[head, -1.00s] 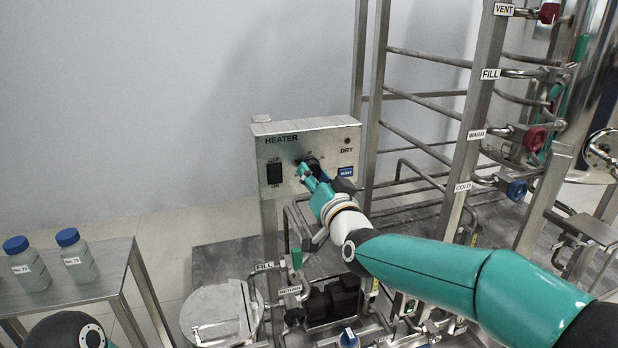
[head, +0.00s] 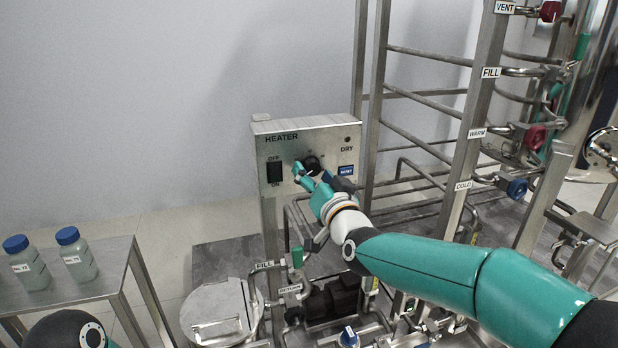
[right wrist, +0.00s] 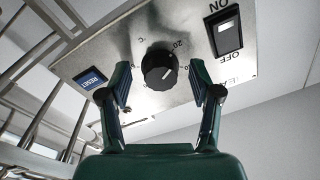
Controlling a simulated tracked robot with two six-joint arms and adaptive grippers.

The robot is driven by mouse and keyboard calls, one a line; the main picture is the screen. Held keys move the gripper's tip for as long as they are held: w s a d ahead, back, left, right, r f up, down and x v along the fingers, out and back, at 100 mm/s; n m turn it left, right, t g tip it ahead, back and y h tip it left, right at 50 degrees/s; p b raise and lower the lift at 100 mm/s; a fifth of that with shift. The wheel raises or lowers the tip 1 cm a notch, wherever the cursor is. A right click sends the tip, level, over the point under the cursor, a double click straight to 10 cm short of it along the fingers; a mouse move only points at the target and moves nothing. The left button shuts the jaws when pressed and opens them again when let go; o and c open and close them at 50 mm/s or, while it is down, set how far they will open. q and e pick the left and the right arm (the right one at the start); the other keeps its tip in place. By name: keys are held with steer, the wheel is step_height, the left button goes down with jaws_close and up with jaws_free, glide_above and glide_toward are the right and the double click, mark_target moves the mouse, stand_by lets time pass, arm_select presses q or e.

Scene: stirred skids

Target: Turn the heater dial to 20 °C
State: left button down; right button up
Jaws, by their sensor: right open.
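The heater box (head: 330,136) is a steel panel on a post in the middle of the head view. Its black dial (head: 312,164) sits at the panel's centre, partly behind my gripper. In the right wrist view the dial (right wrist: 159,69) shows a pale pointer line and printed scale numbers, a 20 near its top right; the exact setting is hard to read. My right gripper (head: 305,176) is open in front of the panel. In the right wrist view its fingers (right wrist: 159,82) stand apart on either side of the dial, with visible gaps. My left gripper is not in view.
The panel also carries an ON/OFF rocker switch (head: 275,172), a blue RESET button (head: 346,170) and a DRY lamp (head: 347,139). A pipe frame with labelled valves stands at right. Two blue-capped bottles stand on a steel table (head: 105,285) at left.

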steer(key=shift+s, duration=0.1)
steer(key=v, duration=1.1)
steer(key=shift+s+d+f, duration=0.15)
steer(key=shift+s+d, duration=0.1)
steer(key=shift+s, duration=0.1)
steer(key=shift+d, duration=0.1)
